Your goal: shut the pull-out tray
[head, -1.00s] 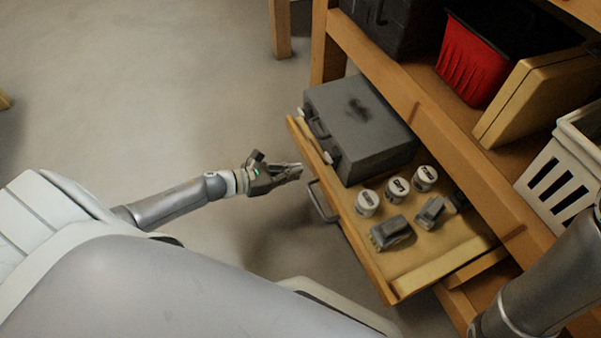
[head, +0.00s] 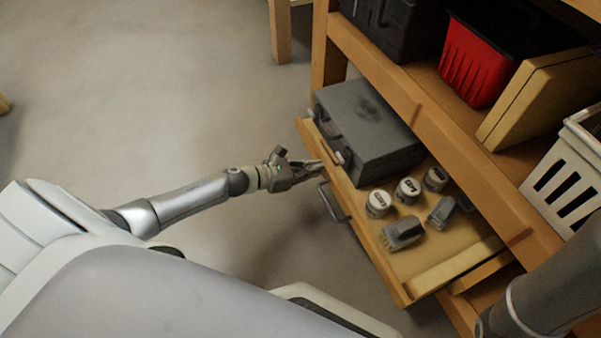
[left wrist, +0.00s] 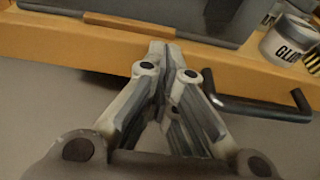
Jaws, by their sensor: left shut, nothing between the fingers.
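The pull-out tray (head: 405,290) is a wooden drawer, partly out from under the bench's shelf. My right gripper is not in view.
On the shelf above are a black case (head: 390,25), a red bin (head: 475,60), a wooden box (head: 525,95) and a white basket (head: 560,175). A bench leg (head: 325,65) stands beyond the tray. The floor at left is clear.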

